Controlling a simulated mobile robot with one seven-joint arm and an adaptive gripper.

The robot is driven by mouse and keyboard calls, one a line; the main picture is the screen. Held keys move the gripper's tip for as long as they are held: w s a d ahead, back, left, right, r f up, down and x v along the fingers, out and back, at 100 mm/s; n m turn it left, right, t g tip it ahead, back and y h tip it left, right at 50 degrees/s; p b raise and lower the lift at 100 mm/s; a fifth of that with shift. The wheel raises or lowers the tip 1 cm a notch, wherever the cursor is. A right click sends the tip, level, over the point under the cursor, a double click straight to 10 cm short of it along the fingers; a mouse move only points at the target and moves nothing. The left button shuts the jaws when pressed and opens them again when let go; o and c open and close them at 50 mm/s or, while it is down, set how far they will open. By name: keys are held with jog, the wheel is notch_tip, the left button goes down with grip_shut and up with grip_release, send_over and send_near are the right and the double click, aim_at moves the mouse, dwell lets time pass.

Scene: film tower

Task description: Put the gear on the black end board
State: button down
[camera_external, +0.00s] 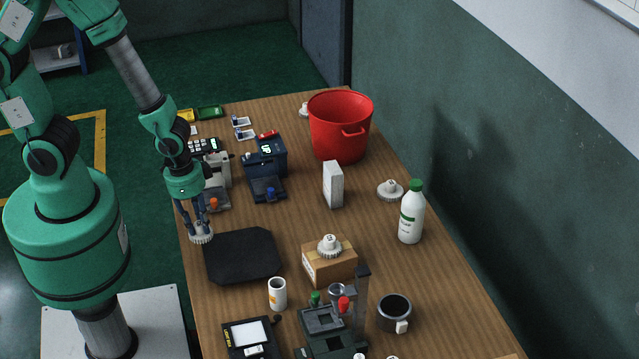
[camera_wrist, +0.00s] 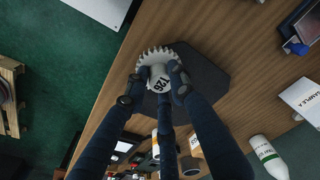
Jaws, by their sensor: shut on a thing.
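My gripper (camera_external: 199,226) is shut on a white gear with a toothed rim and a hub, pointing down. The held gear (camera_external: 201,238) is by the left edge of the table, at the upper left corner of the black board (camera_external: 242,256). In the wrist view the gear (camera_wrist: 155,59) sits between the fingers, with a label on its hub that looks like "T26". The black board (camera_wrist: 212,82) shows behind it and to its right. The gear seems to be above the table, but its height is hard to tell.
Another gear (camera_external: 329,248) sits on a cardboard box (camera_external: 330,268) right of the board. A white cup (camera_external: 277,294) stands below the board. A white carton (camera_external: 333,184), bottle (camera_external: 411,214) and red bucket (camera_external: 340,128) stand farther right. Devices (camera_external: 266,175) stand above the board.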

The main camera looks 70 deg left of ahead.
jog(key=s, duration=0.5)
jog(key=shift+s+d+r, duration=0.2)
jog(key=shift+s+r, duration=0.1)
jog(key=shift+s, duration=0.1)
jog(key=shift+w, duration=0.1)
jog(key=b, duration=0.2)
send_near(242, 255)
jog(key=shift+a+f, duration=0.15)
jog(key=shift+f, duration=0.45)
jog(key=shift+w, duration=0.1)
jog(key=shift+w+f+b, duration=0.1)
jog(key=shift+f+b, duration=0.6)
jog(key=shift+f, duration=1.1)
jog(key=shift+f, duration=0.1)
